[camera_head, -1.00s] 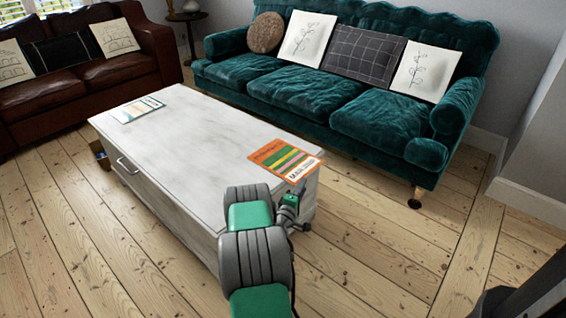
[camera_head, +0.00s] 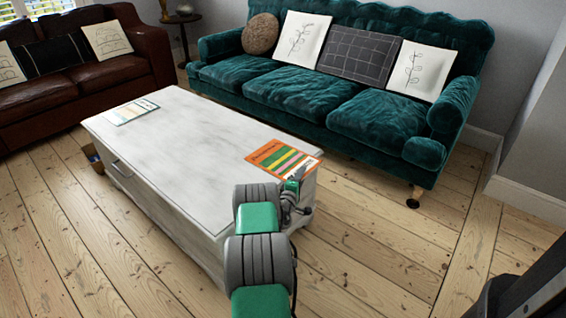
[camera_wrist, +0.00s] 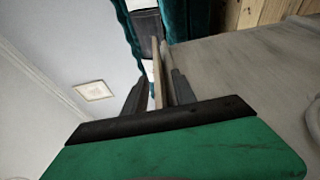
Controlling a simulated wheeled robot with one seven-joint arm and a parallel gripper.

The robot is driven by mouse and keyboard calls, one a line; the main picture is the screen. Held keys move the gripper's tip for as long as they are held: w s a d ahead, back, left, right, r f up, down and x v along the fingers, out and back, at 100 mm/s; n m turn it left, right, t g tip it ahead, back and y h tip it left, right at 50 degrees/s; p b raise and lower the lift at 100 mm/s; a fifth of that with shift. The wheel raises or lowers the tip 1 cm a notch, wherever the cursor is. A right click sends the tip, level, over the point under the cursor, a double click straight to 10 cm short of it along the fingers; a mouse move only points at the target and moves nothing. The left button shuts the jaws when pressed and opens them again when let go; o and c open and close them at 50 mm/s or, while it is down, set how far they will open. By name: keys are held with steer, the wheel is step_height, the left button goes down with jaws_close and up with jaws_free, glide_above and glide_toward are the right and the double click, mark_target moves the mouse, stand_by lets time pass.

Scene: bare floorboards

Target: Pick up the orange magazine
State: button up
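The orange magazine (camera_head: 272,155), with coloured stripes and a white strip, lies at the right end of the white coffee table (camera_head: 190,150). Its right end seems to reach past the table's edge. My gripper (camera_head: 294,185) is at that end, beside the table, and partly covers the magazine's near corner. In the wrist view a thin pale slab, seemingly the magazine edge-on (camera_wrist: 157,72), stands between the two dark fingers of my gripper (camera_wrist: 158,88). The fingers look apart, with a narrow gap beside the slab. Any contact is too small to tell.
Another magazine (camera_head: 132,111) lies at the table's far left end. A teal sofa (camera_head: 330,85) stands behind the table, and a brown leather sofa (camera_head: 90,75) is at the left. Bare floorboards (camera_head: 390,250) are clear at the right front.

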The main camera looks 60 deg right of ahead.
jaws_close()
stand_by(1.3)
